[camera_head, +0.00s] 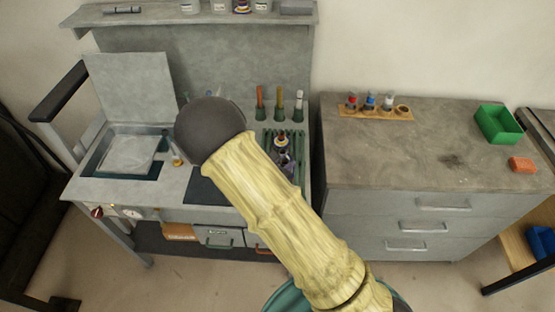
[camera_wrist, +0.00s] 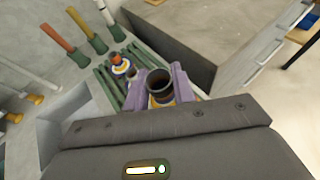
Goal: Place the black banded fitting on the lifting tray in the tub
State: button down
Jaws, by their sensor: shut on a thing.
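My gripper (camera_wrist: 157,90) is shut on a dark, hollow, cup-like fitting (camera_wrist: 160,84) in the wrist view. Its purple fingers stand on both sides of the fitting, and an orange-yellow patch shows below its rim. The fitting is at the green slatted rack; I cannot tell whether it touches the slats. In the head view my arm hides most of the gripper. The tub (camera_head: 98,188) is at the left of the bench, well away from my gripper. The grey lifting tray (camera_head: 130,152) shows in its opening, with nothing on it.
Another banded fitting (camera_wrist: 120,66) stands in the green rack (camera_wrist: 106,88), close beside my gripper. Brushes with green holders (camera_head: 279,112) stand behind the rack. A small bottle (camera_head: 177,156) is at the tub's right edge. The raised lid (camera_head: 130,90) stands behind the tub.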

jog(key=s+d+f+m+g+h, duration=0.1)
jog(key=s+d+f, duration=0.1)
jog(key=d+f, duration=0.2)
jog(key=s+d+f+m+g+h, duration=0.1)
jog(key=s+d+f+m+h, duration=0.1)
jog(key=d, duration=0.8)
notch_tip(320, 180, down, 2)
jog(key=shift+s+d+f+g, duration=0.2)
jog(key=shift+s+g, duration=0.1)
jog(key=shift+s, duration=0.35)
